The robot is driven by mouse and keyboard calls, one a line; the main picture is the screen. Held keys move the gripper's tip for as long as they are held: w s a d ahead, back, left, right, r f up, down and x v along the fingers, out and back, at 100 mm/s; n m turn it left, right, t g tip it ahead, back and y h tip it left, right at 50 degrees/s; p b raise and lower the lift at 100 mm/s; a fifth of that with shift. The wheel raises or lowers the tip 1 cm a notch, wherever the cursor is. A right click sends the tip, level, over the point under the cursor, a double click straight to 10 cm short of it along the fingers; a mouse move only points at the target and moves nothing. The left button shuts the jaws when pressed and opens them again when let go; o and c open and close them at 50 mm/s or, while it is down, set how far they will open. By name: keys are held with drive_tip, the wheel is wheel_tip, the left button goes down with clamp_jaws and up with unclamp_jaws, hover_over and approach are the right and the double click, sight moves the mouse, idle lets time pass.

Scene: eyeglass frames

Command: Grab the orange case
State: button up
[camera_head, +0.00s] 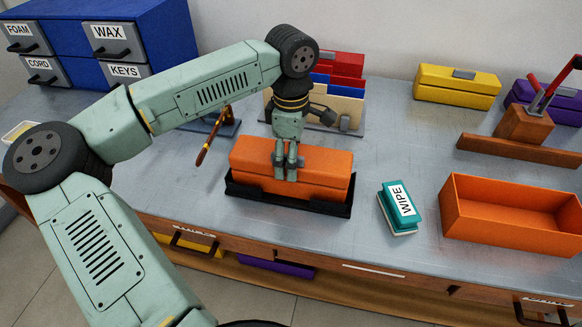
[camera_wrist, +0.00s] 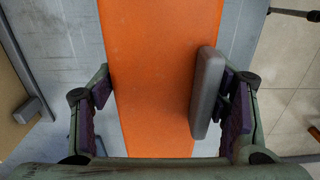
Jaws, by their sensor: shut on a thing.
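The orange case (camera_head: 316,165) is a long closed box, lying lengthwise within the black tray (camera_head: 245,194) near the bench's front edge. I cannot tell whether its underside touches the tray. My gripper (camera_head: 286,170) points down over the case, left of its middle, and is shut on it. In the wrist view the orange case (camera_wrist: 155,70) runs between the two fingers of my gripper (camera_wrist: 163,112). Its grey clasp (camera_wrist: 207,92) is beside the right finger. The finger contact is partly hidden.
A teal WIPE block (camera_head: 400,205) and an open orange bin (camera_head: 500,238) stand to the right. Yellow (camera_head: 450,90) and purple (camera_head: 565,105) cases lie at the back right. A file rack (camera_head: 340,100) stands behind my gripper. Blue drawers (camera_head: 160,25) are at the back left.

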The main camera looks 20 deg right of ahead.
drive_tip(key=shift+r, duration=0.1)
drive_tip(key=shift+r+b, duration=0.35)
drive_tip(key=shift+r, duration=0.1)
wheel_tip(320, 180, up, 2)
drive_tip(key=shift+r+b, duration=0.15)
drive_tip(key=shift+b, duration=0.4)
drive_tip(key=s+a+r+b, duration=0.1)
drive_tip(key=s+b, duration=0.1)
drive_tip(key=s, duration=0.5)
drive_tip(key=s+a+b, duration=0.2)
drive_tip(key=s, duration=0.6)
drive_tip(key=shift+s+a+r, duration=0.3)
drive_tip(key=shift+r, duration=0.05)
